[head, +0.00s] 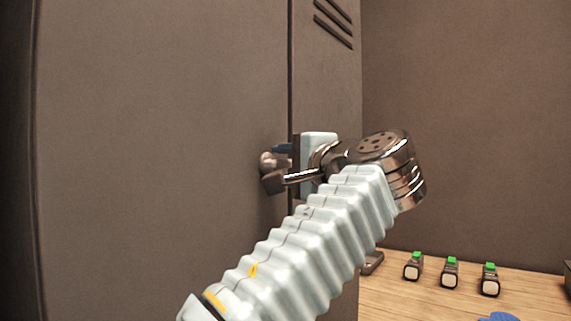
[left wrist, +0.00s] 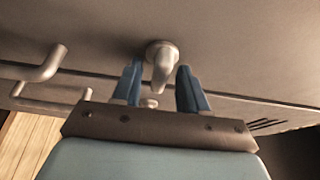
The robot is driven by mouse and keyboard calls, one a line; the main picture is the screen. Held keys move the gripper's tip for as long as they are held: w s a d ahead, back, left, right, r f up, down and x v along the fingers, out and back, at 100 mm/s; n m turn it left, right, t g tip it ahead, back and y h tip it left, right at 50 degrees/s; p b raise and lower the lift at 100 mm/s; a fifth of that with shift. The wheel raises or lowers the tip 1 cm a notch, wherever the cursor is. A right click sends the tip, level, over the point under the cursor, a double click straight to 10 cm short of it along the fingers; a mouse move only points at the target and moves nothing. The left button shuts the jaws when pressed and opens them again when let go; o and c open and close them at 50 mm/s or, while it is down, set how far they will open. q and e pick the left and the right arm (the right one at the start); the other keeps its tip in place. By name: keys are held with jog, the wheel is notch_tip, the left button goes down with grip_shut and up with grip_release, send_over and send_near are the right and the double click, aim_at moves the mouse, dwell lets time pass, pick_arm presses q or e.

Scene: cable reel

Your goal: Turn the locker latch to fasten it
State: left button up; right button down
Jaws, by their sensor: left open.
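The tall grey-brown locker (head: 165,130) fills the left of the head view. Its latch (left wrist: 160,62) shows in the left wrist view as a round metal base with a short lever pointing down in the picture. In the head view a rounded metal part of it shows (head: 267,161), partly hidden by my arm. My left gripper (head: 282,148) is at the latch, mostly hidden by its own wrist in the head view. In the left wrist view its blue fingers (left wrist: 158,78) stand open, one on each side of the lever, with gaps. Contact cannot be told. My right gripper is not in view.
A bent metal handle (left wrist: 45,68) sticks out of the locker left of the fingers in the left wrist view. A wooden surface (head: 450,305) at lower right holds several small dark items with green tops (head: 450,272) and a blue object (head: 498,317).

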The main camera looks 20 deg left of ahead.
pick_arm(q)
grip_shut()
